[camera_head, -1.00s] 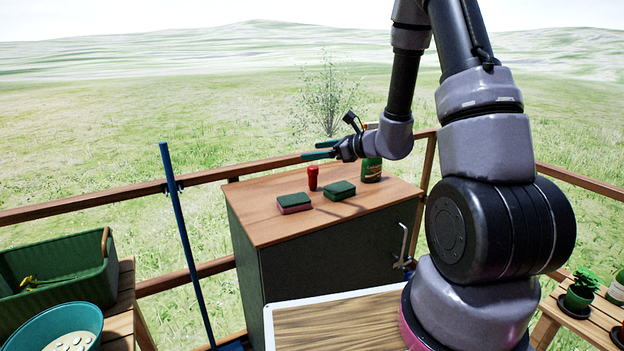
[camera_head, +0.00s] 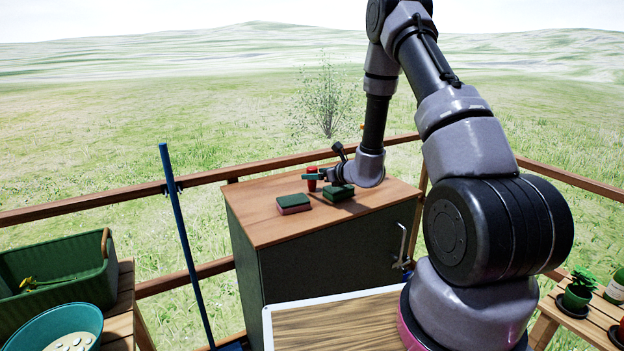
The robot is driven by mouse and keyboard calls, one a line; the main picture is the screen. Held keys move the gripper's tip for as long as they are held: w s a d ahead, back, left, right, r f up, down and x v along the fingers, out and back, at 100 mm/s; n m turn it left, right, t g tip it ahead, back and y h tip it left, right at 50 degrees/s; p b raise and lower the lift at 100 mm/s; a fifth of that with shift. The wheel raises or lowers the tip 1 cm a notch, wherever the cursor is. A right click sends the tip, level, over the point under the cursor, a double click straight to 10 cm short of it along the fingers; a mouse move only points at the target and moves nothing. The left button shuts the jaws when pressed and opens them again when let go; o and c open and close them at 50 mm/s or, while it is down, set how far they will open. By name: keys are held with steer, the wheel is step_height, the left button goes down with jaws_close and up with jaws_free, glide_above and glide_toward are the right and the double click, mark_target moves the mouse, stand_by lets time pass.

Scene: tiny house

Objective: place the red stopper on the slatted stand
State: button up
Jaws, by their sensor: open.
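The red stopper (camera_head: 312,186) stands upright on the wooden top of the cabinet (camera_head: 262,227), near its back edge. My gripper (camera_head: 312,175) is level with the stopper's upper part, its green fingers open at the stopper. Part of the stopper is hidden by the fingers, and I cannot tell whether they touch it. Two slatted wooden stands show: one at the right (camera_head: 556,313) with potted plants and a bottle, and one at the left (camera_head: 122,322) under a green tub and a teal basin.
Two green-topped sponges (camera_head: 293,203) (camera_head: 338,193) lie close to the stopper, the right one beside my wrist. A blue pole (camera_head: 185,245) stands left of the cabinet. The tub (camera_head: 60,275) and basin (camera_head: 60,325) crowd the left stand. A wooden railing (camera_head: 110,205) runs behind.

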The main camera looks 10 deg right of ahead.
steer(key=shift+x, duration=1.35)
jaws_close()
